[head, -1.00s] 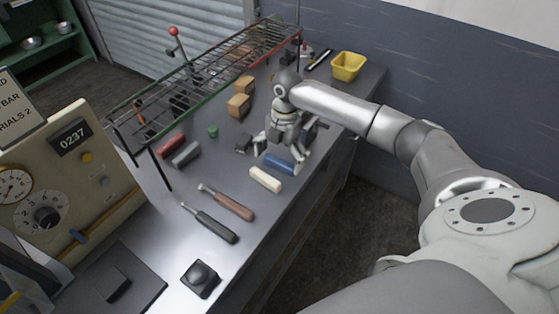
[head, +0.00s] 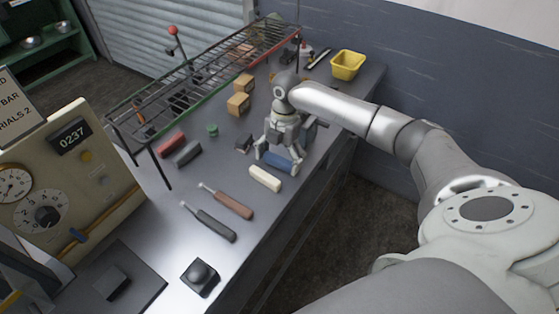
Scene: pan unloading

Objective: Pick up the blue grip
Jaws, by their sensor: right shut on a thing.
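The blue grip (head: 277,161) lies on the grey workbench (head: 262,214), partly hidden by my right gripper (head: 277,163). The right gripper reaches down over it from above, with its fingers at either side of the grip, shut on it. The grip appears to be at bench level; I cannot tell whether it is off the surface. My left gripper is not in view.
A cream grip (head: 265,178) lies just in front of the blue one. A red grip (head: 171,144) and a grey grip (head: 187,154) lie to the left. Two tools, one brown-handled (head: 232,206), lie nearer. A wire rack (head: 205,75) stands behind; a yellow bin (head: 347,65) is at the far right.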

